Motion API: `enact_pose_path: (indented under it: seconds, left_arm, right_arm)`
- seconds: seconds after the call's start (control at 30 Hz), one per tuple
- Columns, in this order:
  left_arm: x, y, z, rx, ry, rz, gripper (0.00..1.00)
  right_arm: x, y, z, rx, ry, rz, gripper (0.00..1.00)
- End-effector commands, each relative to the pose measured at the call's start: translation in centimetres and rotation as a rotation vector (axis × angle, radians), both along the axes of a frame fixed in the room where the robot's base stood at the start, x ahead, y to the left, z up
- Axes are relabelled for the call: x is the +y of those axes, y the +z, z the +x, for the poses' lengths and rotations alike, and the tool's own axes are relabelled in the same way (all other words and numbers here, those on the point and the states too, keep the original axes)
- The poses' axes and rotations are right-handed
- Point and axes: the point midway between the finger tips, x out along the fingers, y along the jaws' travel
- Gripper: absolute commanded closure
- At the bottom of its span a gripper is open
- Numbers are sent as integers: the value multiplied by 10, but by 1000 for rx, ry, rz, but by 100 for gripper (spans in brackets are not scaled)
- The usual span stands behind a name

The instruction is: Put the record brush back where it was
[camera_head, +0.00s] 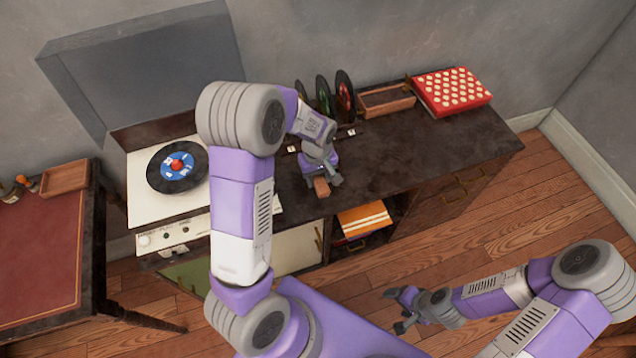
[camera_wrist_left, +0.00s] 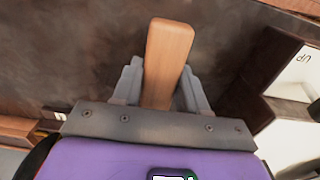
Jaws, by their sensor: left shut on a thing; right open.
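The record brush (camera_head: 321,187) is a small light-brown wooden block. My left gripper (camera_head: 328,180) is shut on it over the front part of the dark cabinet top (camera_head: 410,150). In the left wrist view the brush (camera_wrist_left: 168,52) sticks out lengthwise between the two grey fingers (camera_wrist_left: 160,88). Its far end is free, and its underside is hidden. I cannot tell whether it touches the top. My right gripper (camera_head: 399,309) is open and empty, low over the floor, well in front of the cabinet.
A turntable (camera_head: 150,205) with a record stands left on the cabinet. Upright records (camera_head: 323,93), a shallow wooden tray (camera_head: 386,101) and a red dotted box (camera_head: 452,91) line the back. An orange item (camera_head: 364,218) sits in the open shelf. The cabinet top's right part is clear.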

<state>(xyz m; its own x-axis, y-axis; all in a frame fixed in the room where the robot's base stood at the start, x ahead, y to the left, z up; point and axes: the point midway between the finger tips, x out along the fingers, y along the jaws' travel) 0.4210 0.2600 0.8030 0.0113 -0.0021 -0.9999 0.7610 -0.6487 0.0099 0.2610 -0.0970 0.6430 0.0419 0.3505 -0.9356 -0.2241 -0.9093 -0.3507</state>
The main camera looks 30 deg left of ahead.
Motion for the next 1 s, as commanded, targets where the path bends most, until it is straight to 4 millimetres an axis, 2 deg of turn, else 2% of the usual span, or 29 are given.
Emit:
enact_pose_path:
  seconds: [0.03,0.17,0.53,0.57,0.7,1.0]
  left_arm:
    - [0,-11,-1,4,0,0,82]
    - [0,-27,0,2,0,1,82]
    - [0,-31,0,1,-1,0,82]
    - [0,-31,0,1,-1,0,55]
    - [0,-30,0,1,-1,0,33]
    - [0,-29,0,1,-1,0,32]
  right_arm:
    - [0,-5,0,0,0,0,28]
    - [0,-10,0,0,0,0,28]
    - [0,-12,0,0,0,0,28]
    - [0,-11,0,0,0,0,28]
    - [0,-11,0,0,0,0,28]
    - [0,-10,0,0,0,0,28]
